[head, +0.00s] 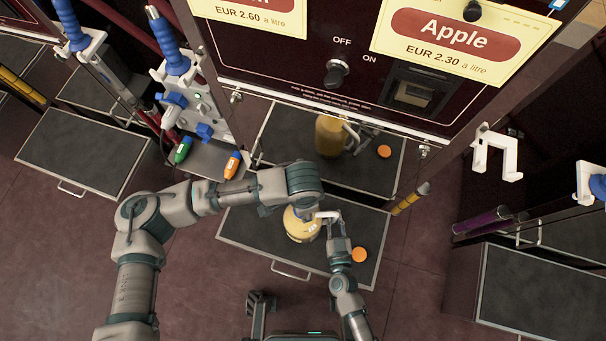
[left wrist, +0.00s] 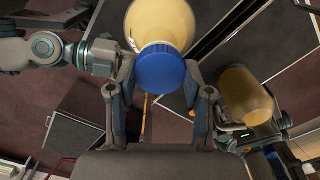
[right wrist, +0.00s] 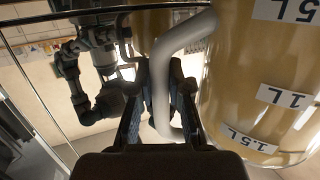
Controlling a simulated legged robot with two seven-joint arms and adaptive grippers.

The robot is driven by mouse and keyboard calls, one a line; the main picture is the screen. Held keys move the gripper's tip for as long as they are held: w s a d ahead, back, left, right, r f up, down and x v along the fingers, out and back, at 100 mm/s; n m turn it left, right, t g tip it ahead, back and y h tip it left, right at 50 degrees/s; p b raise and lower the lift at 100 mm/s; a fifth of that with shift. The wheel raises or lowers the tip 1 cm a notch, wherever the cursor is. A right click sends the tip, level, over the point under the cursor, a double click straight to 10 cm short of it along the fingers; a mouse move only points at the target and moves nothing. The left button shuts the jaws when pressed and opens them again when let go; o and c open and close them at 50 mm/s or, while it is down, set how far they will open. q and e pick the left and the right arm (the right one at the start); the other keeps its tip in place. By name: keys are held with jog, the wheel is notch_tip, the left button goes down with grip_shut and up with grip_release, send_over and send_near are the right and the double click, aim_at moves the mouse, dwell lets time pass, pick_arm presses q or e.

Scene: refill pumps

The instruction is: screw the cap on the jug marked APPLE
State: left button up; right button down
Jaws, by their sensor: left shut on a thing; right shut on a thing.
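The jug (head: 302,226) stands on the dark tray under the Apple sign and is filled with yellow liquid. It also shows in the left wrist view (left wrist: 163,22). My left gripper (left wrist: 160,78) is shut on a blue cap (left wrist: 161,68), which sits at the jug's mouth; whether the thread is engaged cannot be told. In the head view my left wrist hides the cap's top. My right gripper (right wrist: 158,90) is shut on the jug's pale handle (right wrist: 183,40), and its arm comes from the front (head: 336,228). No APPLE marking on the jug is readable; volume labels (right wrist: 280,97) show.
An orange disc (head: 359,254) lies on the tray (head: 255,240), right of the jug. The panel behind mirrors both. The Apple sign (head: 455,35) and OFF/ON knob (head: 336,72) are above. Pump nozzles (head: 178,65) hang at the left; a white bracket (head: 495,152) sticks out at the right.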

pick_arm(q)
jog(key=m, duration=1)
jog(key=shift+w+m, duration=0.1)
jog(key=shift+m, duration=0.2)
jog(key=m, duration=1.2)
jog(key=shift+m, duration=0.3)
jog(key=o, duration=1.4)
jog(key=shift+f, duration=0.1)
jog(key=shift+c, duration=0.2)
notch_tip(320, 180, up, 12)
